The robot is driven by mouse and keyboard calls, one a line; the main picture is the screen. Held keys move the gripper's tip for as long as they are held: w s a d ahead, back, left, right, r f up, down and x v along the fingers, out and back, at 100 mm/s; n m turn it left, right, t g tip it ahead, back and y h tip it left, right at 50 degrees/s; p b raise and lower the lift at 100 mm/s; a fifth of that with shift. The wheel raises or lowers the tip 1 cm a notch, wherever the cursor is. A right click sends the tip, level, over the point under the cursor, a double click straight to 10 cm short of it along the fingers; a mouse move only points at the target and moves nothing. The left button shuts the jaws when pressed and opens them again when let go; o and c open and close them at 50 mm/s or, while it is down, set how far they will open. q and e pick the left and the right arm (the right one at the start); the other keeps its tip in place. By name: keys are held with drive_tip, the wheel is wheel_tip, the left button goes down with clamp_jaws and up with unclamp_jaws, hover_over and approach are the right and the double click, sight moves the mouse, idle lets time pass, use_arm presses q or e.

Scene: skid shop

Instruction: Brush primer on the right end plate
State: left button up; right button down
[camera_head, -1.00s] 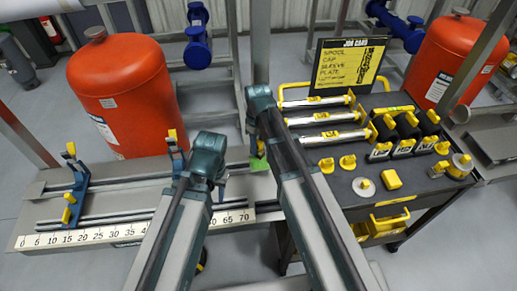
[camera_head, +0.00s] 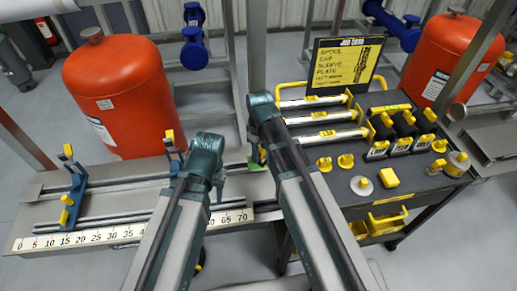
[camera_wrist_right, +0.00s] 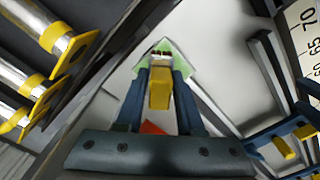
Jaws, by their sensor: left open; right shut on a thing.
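My right gripper (camera_wrist_right: 158,88) is shut on a yellow-handled tool (camera_wrist_right: 159,92), seen in the right wrist view. A pale green piece (camera_wrist_right: 178,58) shows just beyond the tool's tip; I cannot tell whether they touch. In the head view my right arm reaches to the bench's right end, where a green piece (camera_head: 256,164) shows beside the wrist. The right gripper's fingers are hidden there. My left gripper (camera_head: 218,190) is open beside the rail, mostly hidden by its own wrist. I cannot make out the right end plate or any primer on it.
A bench with a number scale (camera_head: 135,232) carries rails and blue supports (camera_head: 75,192) with yellow clamps. A black cart (camera_head: 415,185) at right holds silver tubes with yellow ends, black blocks and yellow caps. A job card board (camera_head: 345,66) stands behind it. An orange tank (camera_head: 125,95) stands behind the bench.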

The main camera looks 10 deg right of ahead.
drive_tip(key=shift+s, duration=0.15)
drive_tip(key=shift+s, duration=1.75)
use_arm(q)
drive_tip(key=shift+r, duration=0.1)
use_arm(e)
drive_tip(key=shift+r, duration=0.1)
use_arm(q)
wheel_tip(320, 180, up, 6)
drive_tip(key=p, duration=0.6)
use_arm(e)
wheel_tip(320, 180, up, 6)
drive_tip(key=shift+f, duration=0.1)
use_arm(q)
wheel_tip(320, 180, up, 3)
drive_tip(key=p, duration=0.3)
use_arm(e)
wheel_tip(320, 180, up, 3)
drive_tip(key=shift+r, duration=0.1)
